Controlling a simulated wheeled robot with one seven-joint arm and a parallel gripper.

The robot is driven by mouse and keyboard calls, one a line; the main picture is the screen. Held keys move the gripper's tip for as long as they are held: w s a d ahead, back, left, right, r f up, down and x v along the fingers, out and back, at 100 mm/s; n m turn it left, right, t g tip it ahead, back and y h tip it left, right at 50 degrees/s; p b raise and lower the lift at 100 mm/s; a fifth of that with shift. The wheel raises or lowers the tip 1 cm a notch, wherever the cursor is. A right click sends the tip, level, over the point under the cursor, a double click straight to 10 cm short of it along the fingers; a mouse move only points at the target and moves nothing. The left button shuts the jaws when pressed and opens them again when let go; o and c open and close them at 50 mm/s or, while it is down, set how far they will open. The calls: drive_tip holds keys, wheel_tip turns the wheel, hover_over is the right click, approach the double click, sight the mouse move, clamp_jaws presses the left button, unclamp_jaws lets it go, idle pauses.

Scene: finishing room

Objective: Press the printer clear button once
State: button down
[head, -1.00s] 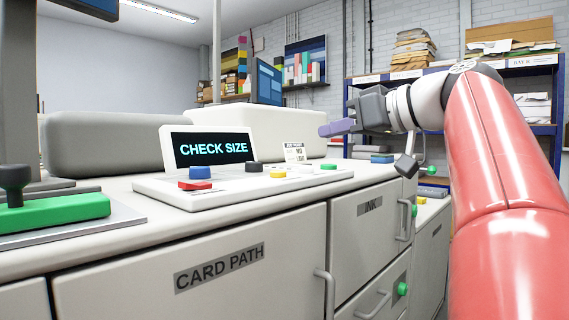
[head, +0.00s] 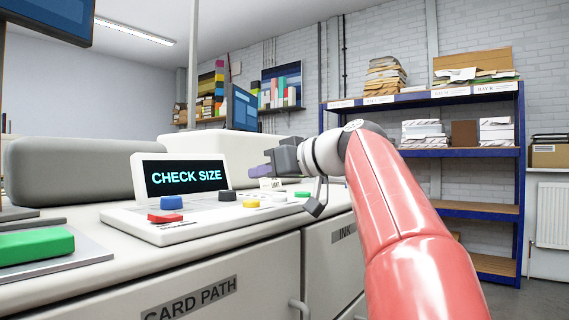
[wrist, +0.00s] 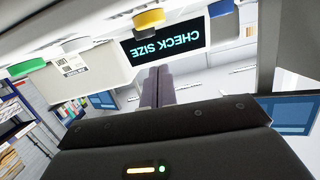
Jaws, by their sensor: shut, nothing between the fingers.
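The printer control panel (head: 125,216) sits on the counter, with a dark screen (head: 186,177) reading CHECK SIZE. Its buttons are red (head: 166,217), blue (head: 171,203), black (head: 227,195), yellow (head: 251,203) and green (head: 302,194). I cannot read which one is clear. My gripper (head: 254,172) is shut and empty, above the panel's right part and pointing left; it seems clear of the buttons. In the wrist view, the closed fingers (wrist: 158,84) appear below the upside-down screen (wrist: 165,38), with the yellow button (wrist: 148,18) and green button (wrist: 26,68) nearby.
A grey rounded housing (head: 70,168) runs along the back of the counter. A green block (head: 36,244) lies at the left. Blue shelving (head: 420,151) stands at the right, with floor open in front.

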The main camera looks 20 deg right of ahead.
sight(263, 208)
drive_tip(key=shift+s+f+b, duration=0.2)
drive_tip(key=shift+f+b, duration=0.15)
drive_tip(key=shift+f, duration=1.5)
